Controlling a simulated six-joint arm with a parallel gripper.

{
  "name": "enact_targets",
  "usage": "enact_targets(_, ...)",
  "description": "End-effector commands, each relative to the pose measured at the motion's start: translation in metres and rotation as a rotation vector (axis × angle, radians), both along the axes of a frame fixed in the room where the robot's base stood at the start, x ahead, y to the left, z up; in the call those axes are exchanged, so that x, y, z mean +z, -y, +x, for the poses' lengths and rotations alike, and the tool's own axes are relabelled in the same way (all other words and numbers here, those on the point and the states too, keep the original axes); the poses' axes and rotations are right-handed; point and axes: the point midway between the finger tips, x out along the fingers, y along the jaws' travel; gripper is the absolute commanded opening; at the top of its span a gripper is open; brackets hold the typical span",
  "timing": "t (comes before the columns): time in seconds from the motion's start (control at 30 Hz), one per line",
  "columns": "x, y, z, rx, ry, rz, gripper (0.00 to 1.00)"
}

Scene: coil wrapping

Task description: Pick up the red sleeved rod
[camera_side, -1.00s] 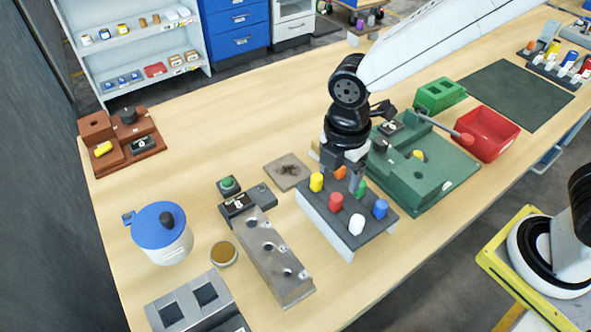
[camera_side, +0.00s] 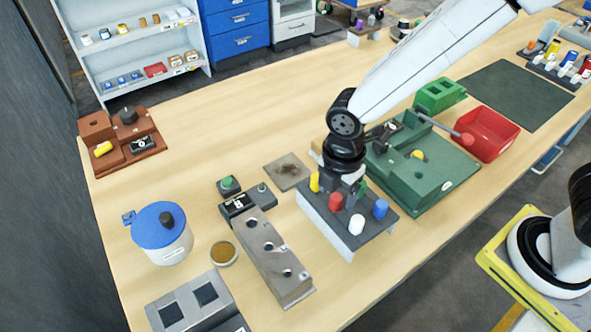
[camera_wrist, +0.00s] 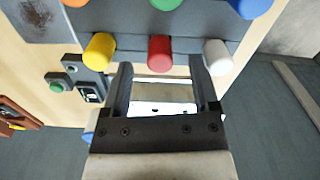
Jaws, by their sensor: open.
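The red sleeved rod (camera_side: 336,202) stands in the front row of a dark-topped rod rack (camera_side: 361,241), between the yellow sleeved rod (camera_side: 314,182) and the white one (camera_side: 356,224). My gripper (camera_side: 348,191) is low over the rack, close beside the red rod. In the wrist view the red rod (camera_wrist: 160,52) lies centred between the two fingertips of my open gripper (camera_wrist: 161,70), a little beyond them. Whether the fingers touch it is unclear. No rod is held.
Blue (camera_side: 380,208) and green (camera_side: 362,187) sleeved rods stand near the gripper. An orange rod (camera_wrist: 72,2) shows at the wrist view's edge. A grey holed block (camera_side: 272,258) lies left of the rack, and a green fixture (camera_side: 440,185) stands right of it.

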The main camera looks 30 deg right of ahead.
Motion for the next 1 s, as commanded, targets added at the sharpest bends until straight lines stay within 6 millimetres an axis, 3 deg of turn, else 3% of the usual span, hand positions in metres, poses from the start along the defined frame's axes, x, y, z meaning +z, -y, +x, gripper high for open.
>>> enact_targets(0.3, -0.024, 0.000, 0.000, 0.000, -0.001, 0.000, 0.77)
enact_targets(0.83, -0.025, 0.000, 0.000, 0.000, 0.001, 0.000, 0.77)
enact_targets(0.87, -0.025, 0.000, 0.000, 0.000, 0.001, 0.000, 0.71)
enact_targets(1.0, -0.024, 0.000, 0.000, 0.000, 0.001, 0.000, 0.27)
